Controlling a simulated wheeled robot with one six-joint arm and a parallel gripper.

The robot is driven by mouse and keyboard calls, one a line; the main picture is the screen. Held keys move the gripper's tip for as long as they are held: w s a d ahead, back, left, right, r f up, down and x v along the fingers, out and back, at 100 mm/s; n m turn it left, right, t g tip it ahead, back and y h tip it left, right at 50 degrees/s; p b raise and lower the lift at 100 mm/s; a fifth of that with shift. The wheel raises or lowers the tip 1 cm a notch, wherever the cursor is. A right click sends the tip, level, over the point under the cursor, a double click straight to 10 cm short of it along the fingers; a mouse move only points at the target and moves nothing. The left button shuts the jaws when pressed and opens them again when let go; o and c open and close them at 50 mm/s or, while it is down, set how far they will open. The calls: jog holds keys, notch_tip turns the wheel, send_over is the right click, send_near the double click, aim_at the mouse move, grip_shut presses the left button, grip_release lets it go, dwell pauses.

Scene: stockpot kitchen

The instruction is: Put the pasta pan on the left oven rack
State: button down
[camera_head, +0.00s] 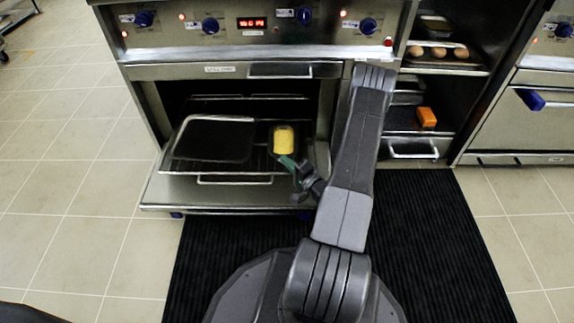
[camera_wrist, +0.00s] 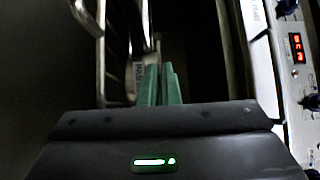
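The pasta pan (camera_head: 283,140), a small dark pan with yellow contents, is at the right part of the pulled-out oven rack (camera_head: 218,166) in the head view. I cannot tell whether it rests on the rack or hangs just above it. My gripper (camera_head: 289,163) has green fingers at the pan's near edge. In the wrist view, the fingers (camera_wrist: 160,85) are close together, with the pan's labelled metal side (camera_wrist: 138,72) running up to them. They look shut on the pan's edge, which they partly hide.
A dark flat tray (camera_head: 214,139) takes up the rack's left part. The oven door (camera_head: 165,192) is folded down in front. A shelf unit (camera_head: 445,70) at the right holds an orange block (camera_head: 426,117) and a tray of round brown items (camera_head: 438,52). The floor at left is clear.

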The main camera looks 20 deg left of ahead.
jog(key=shift+f, duration=0.1)
jog(key=c, duration=1.6)
grip_release()
jog(key=shift+c, duration=0.2)
jog(key=shift+d, duration=0.1)
jog(key=p+v, duration=0.3)
jog(key=v, duration=0.9)
